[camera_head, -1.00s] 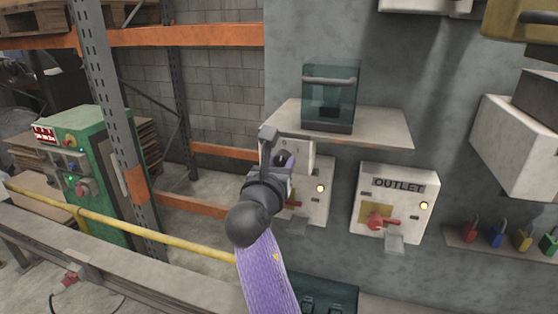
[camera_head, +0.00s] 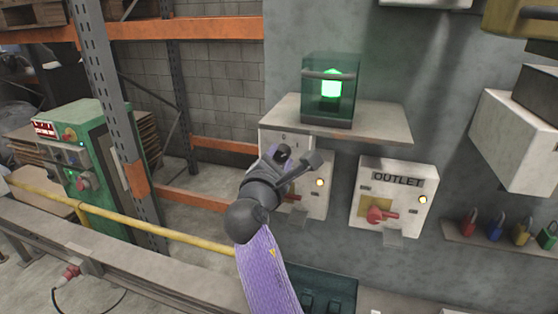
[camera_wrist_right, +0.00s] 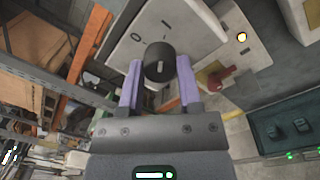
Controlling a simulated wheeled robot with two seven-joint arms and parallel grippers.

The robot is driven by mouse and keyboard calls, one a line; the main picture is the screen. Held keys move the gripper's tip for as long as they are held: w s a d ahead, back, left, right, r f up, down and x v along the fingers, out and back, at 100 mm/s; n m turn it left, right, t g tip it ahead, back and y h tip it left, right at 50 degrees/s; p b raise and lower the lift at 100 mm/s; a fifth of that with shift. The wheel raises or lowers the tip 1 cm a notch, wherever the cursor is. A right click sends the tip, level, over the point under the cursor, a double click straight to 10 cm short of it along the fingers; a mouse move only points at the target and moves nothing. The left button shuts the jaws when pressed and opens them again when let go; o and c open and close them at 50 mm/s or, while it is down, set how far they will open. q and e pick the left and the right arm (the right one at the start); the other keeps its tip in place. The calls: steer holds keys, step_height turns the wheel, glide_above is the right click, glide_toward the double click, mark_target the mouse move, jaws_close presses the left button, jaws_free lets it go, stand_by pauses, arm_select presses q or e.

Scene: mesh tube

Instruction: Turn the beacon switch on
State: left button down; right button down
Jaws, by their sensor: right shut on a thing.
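The beacon switch is a round black knob (camera_wrist_right: 159,62) with a white mark, on a white panel marked 0 and I (camera_wrist_right: 200,35) in the right wrist view. My right gripper (camera_wrist_right: 159,72) is shut on it, with a purple finger on either side. In the head view my right gripper (camera_head: 283,155) is at the white switch box (camera_head: 272,138) and mostly hides the knob. The beacon (camera_head: 331,88) stands on the shelf above, its lamp glowing green inside a teal case. My left gripper is not in view.
The shelf (camera_head: 385,128) juts out just above my right gripper. To the right is an OUTLET box (camera_head: 403,198) with a red handle (camera_head: 379,215). Several coloured padlocks hang farther right. A yellow rail (camera_head: 150,232) runs at the lower left.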

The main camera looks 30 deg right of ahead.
steer(key=shift+m, duration=0.5)
steer(key=shift+c, duration=1.4)
jaws_free()
